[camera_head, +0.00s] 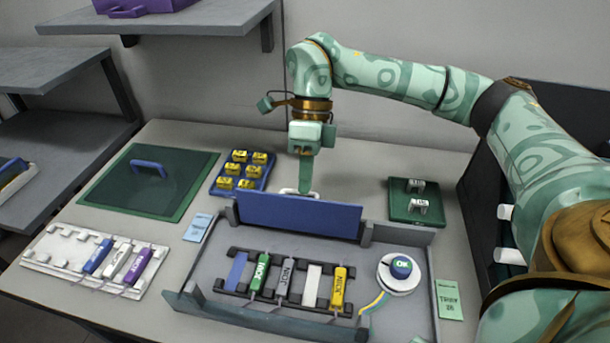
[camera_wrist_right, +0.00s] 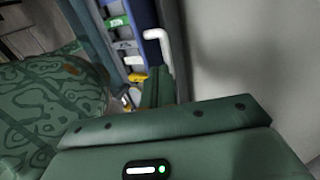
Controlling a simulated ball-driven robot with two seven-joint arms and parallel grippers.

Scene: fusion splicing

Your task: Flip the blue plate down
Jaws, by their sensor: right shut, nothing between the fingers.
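The blue plate (camera_head: 300,215) stands upright along the back edge of the grey tray-like fixture (camera_head: 212,270). A white handle (camera_head: 287,191) shows behind its top edge, and also in the right wrist view (camera_wrist_right: 156,36). My right gripper (camera_head: 306,188) is shut and empty, pointing down just behind the plate's top edge at the handle. I cannot tell whether it touches the plate or handle. In the fixture lie several coloured pieces, among them a green one (camera_head: 260,273) and a yellow one (camera_head: 338,287). My left gripper is not in view.
A round white button base with a blue OK top (camera_head: 402,267) sits at the fixture's right. A blue tray with yellow blocks (camera_head: 216,183), a green board with a blue handle (camera_head: 120,190), a white rack (camera_head: 62,263) and a small green tray (camera_head: 400,211) stand around it.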

